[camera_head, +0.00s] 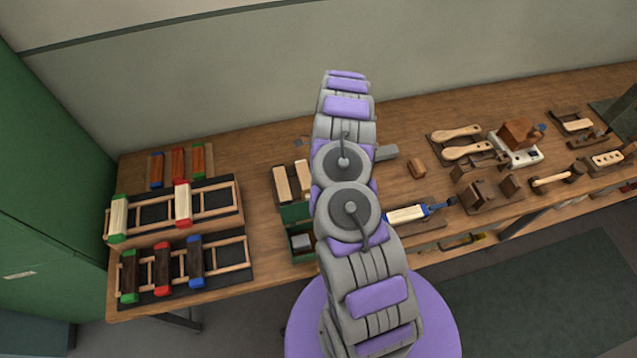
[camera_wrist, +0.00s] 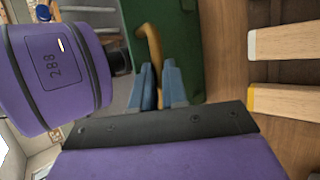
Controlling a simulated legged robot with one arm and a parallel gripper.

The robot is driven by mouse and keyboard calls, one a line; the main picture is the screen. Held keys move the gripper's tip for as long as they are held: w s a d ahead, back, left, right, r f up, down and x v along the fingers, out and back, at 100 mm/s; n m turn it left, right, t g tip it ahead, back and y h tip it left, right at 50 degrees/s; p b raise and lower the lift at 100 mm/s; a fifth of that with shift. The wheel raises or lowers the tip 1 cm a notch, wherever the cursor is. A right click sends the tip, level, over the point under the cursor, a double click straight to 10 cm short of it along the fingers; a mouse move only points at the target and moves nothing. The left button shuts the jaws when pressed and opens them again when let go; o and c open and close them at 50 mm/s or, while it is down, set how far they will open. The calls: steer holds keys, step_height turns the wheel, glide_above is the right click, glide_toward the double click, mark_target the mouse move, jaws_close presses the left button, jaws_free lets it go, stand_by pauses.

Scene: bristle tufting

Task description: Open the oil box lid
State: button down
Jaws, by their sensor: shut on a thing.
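The oil box appears in the wrist view as a dark green panel (camera_wrist: 195,40) with a curved brass-coloured handle (camera_wrist: 152,42) in front of it. My gripper (camera_wrist: 159,68) has its two blue-grey fingers on either side of the lower end of the handle and is shut on it. The fingers partly hide the handle. In the head view, a green box (camera_head: 294,213) stands at the table's front edge, left of my arm. My arm hides its right side and my gripper there. I cannot tell how far the lid is raised.
Two pale wooden blocks (camera_wrist: 285,40) lie close to the right of the green panel. A brush rack (camera_head: 225,237) fills the table's left end. A blue-tipped brush (camera_head: 407,213) lies right of my arm, with wooden tools (camera_head: 458,133) further right. A green cabinet (camera_head: 50,180) stands at the left.

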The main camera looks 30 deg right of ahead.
steer(key=shift+s+f, duration=0.15)
steer(key=c, duration=1.1)
jaws_free()
steer(key=shift+a, duration=0.1)
steer(key=shift+c, duration=0.2)
steer(key=shift+r, duration=0.2)
steer(key=p+v, duration=0.6)
steer(key=v, duration=0.6)
steer(key=shift+f+p, duration=0.2)
steer(key=shift+p, duration=0.15)
steer(key=shift+p, duration=0.45)
steer(key=shift+r, duration=0.1)
